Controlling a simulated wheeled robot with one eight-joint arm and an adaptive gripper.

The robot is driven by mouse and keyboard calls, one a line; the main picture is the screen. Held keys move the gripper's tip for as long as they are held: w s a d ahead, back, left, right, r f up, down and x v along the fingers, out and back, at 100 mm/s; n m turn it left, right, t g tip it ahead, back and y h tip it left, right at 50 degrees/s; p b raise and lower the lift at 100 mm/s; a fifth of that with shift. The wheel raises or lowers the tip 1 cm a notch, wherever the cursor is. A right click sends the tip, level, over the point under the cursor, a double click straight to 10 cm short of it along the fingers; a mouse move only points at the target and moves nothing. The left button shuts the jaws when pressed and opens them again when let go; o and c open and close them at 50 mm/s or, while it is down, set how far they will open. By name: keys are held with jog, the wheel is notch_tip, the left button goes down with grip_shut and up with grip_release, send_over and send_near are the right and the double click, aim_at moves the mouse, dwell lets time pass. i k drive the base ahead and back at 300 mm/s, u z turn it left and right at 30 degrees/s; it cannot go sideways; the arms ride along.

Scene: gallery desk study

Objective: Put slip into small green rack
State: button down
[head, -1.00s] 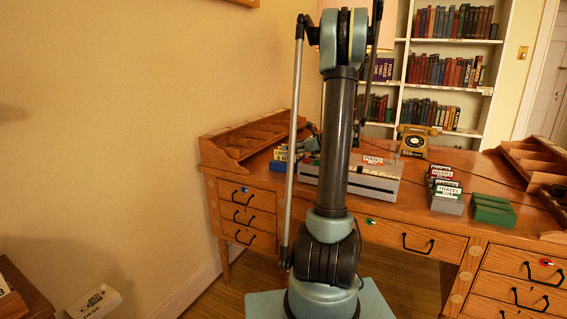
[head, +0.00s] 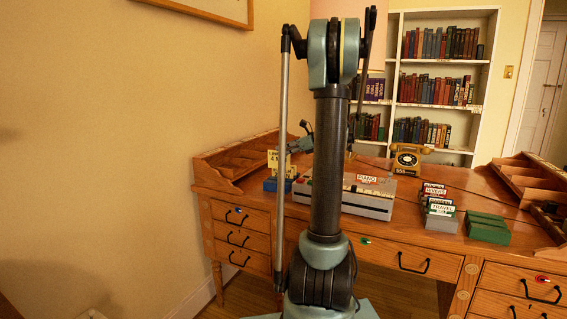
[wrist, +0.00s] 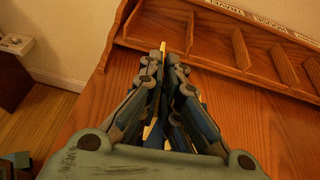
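My gripper (wrist: 175,58) looks shut on a thin yellow slip (wrist: 191,48), seen edge-on between the fingertips in the wrist view. In the head view my gripper (head: 293,147) is above the left side of the desk, and the yellow lettered slip (head: 279,160) shows beside it. The slip appears just above the small blue rack (head: 270,185); I cannot tell whether they touch. The small green rack (head: 488,229) stands on the right of the desk and looks empty. My arm's column hides part of the desk middle.
A long grey rack (head: 367,207) with a PIANO card is at mid-desk. A grey rack of cards (head: 440,222) stands just left of the green rack. A yellow telephone (head: 408,158) is behind. Wooden organisers (head: 225,165) line both desk ends.

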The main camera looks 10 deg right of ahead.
aim_at(485, 233)
jog(key=k, duration=1.5)
